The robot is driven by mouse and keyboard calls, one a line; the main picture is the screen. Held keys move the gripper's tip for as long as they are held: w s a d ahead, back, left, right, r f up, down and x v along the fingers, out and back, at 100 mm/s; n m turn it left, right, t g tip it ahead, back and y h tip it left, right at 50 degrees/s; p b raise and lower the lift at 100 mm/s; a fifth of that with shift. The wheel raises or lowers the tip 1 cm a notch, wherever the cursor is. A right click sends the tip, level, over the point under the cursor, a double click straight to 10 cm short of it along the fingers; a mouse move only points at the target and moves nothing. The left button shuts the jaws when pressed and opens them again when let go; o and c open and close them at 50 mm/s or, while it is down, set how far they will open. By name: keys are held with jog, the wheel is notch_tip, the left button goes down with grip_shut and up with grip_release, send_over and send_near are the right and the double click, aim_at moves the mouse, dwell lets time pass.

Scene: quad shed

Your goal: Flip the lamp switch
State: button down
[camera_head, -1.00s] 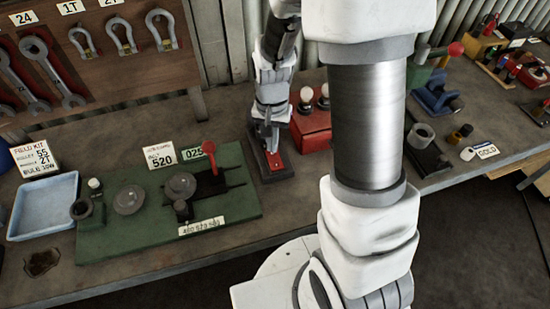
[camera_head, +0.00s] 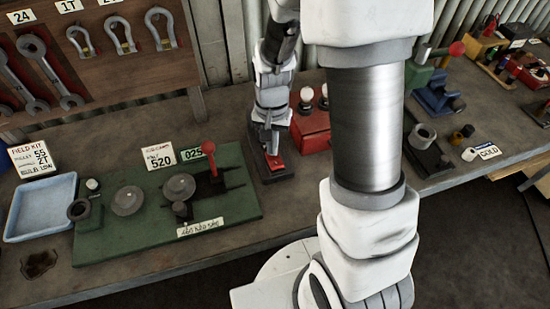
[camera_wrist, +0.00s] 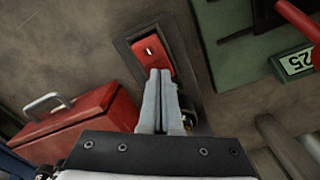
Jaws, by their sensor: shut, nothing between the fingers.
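The lamp switch is a red rocker (camera_wrist: 150,52) with a small white mark, set in a dark rectangular plate (camera_wrist: 122,44). In the head view the red rocker (camera_head: 276,165) shows on its dark base on the bench. My gripper (camera_wrist: 158,73) is shut and empty, its two fingertips together over the near end of the rocker. The fingertips hide that end, and I cannot tell whether they press on it. In the head view my gripper (camera_head: 270,150) points down at the switch.
A red box (camera_head: 311,130) with pale bulbs stands close to the right of the switch. A green board (camera_head: 150,235) with a red-knobbed lever (camera_head: 208,148) lies to the left. A tool panel (camera_head: 110,70) rises behind the bench.

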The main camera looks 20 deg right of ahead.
notch_tip(320, 180, up, 7)
jog(key=p, duration=0.5)
dwell(0.6)
notch_tip(320, 180, up, 13)
jog(key=n+t, duration=0.3)
send_over(277, 166)
jog(key=s+r+n+t, duration=0.2)
jog(key=s+r+n, duration=0.1)
jog(key=s+r, duration=0.5)
jog(key=shift+s+r+t, duration=0.3)
jog(key=shift+s+r, duration=0.05)
jog(key=shift+s, duration=0.45)
jog(key=shift+d, duration=0.1)
